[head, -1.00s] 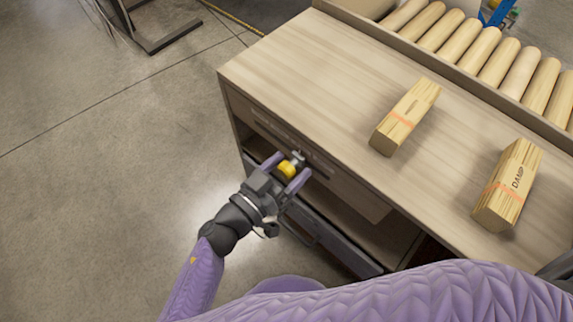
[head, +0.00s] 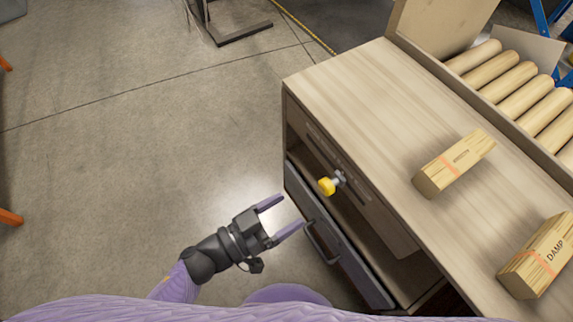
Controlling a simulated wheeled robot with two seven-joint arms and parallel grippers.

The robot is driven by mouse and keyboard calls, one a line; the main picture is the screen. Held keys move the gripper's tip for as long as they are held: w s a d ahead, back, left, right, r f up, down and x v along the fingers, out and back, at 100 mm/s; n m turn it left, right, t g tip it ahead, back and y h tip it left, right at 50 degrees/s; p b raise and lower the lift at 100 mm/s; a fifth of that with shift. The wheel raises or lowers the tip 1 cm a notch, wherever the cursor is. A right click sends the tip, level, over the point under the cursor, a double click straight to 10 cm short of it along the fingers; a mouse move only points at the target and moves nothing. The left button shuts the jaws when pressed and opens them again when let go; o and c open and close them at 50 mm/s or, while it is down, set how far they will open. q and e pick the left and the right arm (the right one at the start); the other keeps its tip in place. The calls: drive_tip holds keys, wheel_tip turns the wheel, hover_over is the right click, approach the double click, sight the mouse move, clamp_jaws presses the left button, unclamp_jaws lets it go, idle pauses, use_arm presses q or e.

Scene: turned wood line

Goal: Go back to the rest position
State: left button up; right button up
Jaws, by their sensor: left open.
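My left gripper (head: 282,216) is open and empty in the head view. It hangs over the floor, left of the wooden cabinet (head: 340,90) and apart from it. My right gripper is not in view.
Two wood blocks lie on the cabinet top, one in the middle (head: 455,163) and one marked DAMP (head: 540,258). Wooden rollers (head: 520,100) line the far side. A grey lower front with a handle (head: 322,243) is close to the gripper. The floor (head: 130,150) at left is clear.

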use_arm(q)
drive_tip(key=s+a+f+n+y+p, duration=0.2)
drive_tip(key=s+a+f+n+y, duration=0.2)
drive_tip(key=a+f+y, duration=0.75)
drive_tip(key=s+a+f+g+y+p, duration=0.1)
drive_tip(key=s+a+f+g, duration=0.3)
drive_tip(key=s, duration=0.9)
drive_tip(key=s+a+f+n+g+y+p, duration=0.1)
drive_tip(key=s+a+f+g+y, duration=0.2)
drive_tip(key=s+f+g, duration=0.4)
drive_tip(key=s, duration=0.6)
drive_tip(key=shift+a+f, duration=0.3)
drive_tip(key=shift+a, duration=0.05)
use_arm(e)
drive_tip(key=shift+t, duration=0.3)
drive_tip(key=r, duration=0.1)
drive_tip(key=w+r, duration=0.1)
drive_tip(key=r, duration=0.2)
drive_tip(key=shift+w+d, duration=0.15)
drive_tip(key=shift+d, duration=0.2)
